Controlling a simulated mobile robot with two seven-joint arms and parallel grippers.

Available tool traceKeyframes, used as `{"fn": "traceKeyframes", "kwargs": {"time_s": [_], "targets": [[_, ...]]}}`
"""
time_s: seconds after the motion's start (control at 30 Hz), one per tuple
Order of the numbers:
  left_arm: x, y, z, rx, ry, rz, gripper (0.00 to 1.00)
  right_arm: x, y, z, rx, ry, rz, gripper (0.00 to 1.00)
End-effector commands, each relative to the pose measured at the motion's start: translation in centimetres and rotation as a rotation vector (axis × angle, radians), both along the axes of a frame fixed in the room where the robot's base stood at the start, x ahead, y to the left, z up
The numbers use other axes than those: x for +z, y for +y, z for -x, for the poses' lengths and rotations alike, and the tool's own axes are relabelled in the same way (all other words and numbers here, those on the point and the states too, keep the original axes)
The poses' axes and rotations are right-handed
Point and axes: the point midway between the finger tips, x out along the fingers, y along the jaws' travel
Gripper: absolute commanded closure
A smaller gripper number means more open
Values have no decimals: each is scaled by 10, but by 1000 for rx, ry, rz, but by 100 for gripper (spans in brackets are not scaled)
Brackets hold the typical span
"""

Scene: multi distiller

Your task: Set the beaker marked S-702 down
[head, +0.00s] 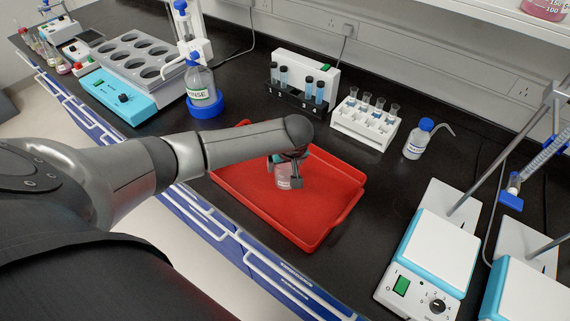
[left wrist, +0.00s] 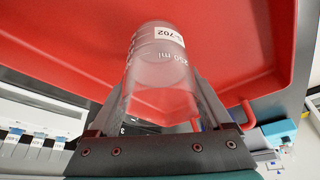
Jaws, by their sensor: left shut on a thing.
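The beaker marked S-702 (left wrist: 160,75) is clear glass with a 250 ml scale and a white label, and pinkish liquid seems to show in it. In the head view the beaker (head: 284,180) is over the red tray (head: 312,237), partly hidden by my left gripper (head: 290,170). My left gripper (left wrist: 160,125) is shut on the beaker, with a finger along each side. I cannot tell whether the beaker's base touches the tray. My right gripper is not in view.
A black rack (head: 297,101) with capped tubes and a white tube rack (head: 365,122) stand behind the tray. A wash bottle (head: 418,139) is to their right. Hotplates (head: 435,248) stand at the right. A bottle in a blue base (head: 203,92) stands left of the tray. The tray's right part is clear.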

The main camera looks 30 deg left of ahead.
Motion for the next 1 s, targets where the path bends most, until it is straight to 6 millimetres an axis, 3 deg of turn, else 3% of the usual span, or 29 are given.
{"fn": "traceKeyframes", "kwargs": {"time_s": [0.3, 0.33, 0.47, 0.77, 1.0], "targets": [[-2, 0, -1, 0, -2, 1, 100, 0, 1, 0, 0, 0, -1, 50], [-3, 0, 0, 0, -1, 1, 16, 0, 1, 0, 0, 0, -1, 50], [-2, 0, 0, 0, -1, 1, 1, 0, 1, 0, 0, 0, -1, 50], [0, 0, -1, 0, -1, 0, 0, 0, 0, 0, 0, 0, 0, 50], [26, -7, 5, -2, -3, 2, 0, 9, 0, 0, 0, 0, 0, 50]]}}
